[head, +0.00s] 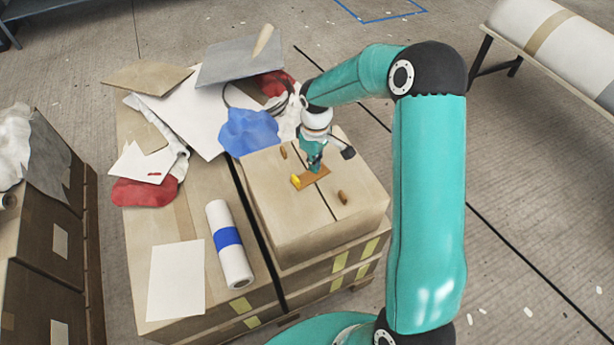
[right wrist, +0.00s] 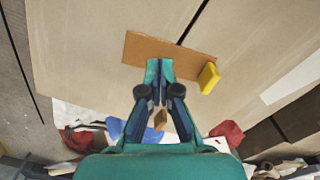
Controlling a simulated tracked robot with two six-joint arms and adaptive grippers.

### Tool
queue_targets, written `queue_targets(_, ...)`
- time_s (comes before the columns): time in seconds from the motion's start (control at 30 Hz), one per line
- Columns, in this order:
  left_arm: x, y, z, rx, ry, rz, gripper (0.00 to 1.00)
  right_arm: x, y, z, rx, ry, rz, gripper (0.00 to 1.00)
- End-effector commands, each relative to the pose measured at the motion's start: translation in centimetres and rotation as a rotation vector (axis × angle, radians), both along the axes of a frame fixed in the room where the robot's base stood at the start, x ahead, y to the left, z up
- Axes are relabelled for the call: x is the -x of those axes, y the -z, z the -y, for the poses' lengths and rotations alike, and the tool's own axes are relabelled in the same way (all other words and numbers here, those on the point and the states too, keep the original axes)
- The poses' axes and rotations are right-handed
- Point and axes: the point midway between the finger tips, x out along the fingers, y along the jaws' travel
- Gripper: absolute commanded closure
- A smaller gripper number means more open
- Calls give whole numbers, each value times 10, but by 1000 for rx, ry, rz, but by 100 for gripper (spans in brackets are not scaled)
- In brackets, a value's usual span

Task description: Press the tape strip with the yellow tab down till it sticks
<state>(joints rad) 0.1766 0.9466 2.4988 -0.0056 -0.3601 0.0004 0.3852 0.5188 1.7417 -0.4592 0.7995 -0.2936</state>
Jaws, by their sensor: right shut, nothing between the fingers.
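The brown tape strip (head: 318,177) lies across the dark seam on top of the cardboard box (head: 280,222). Its yellow tab (head: 296,182) stands up at the strip's left end in the head view. In the right wrist view the strip (right wrist: 172,48) runs across the top middle, with the yellow tab (right wrist: 209,78) at its right end. My right gripper (head: 314,169) points down at the strip, shut and empty. In the right wrist view its fingertips (right wrist: 160,68) overlap the strip's near edge; I cannot tell whether they touch it. My left gripper is not in view.
Small brown pieces (head: 342,197) lie on the box on both sides of the strip. A blue cloth (head: 248,131) sits behind the box's left edge. A white roll with a blue band (head: 222,262) and a white sheet (head: 176,280) lie to the left.

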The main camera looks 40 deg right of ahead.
Motion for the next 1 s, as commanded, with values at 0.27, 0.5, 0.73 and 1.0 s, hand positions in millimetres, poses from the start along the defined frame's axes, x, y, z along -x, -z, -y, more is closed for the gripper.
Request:
queue_targets(0.27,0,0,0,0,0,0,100,0,0,0,0,0,0,100)
queue_targets(0.5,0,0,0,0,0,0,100,0,0,0,0,1,0,100)
queue_targets(0.73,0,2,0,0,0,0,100,1,3,1,0,1,0,100)
queue_targets(1.0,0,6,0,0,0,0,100,1,7,1,0,1,0,100)
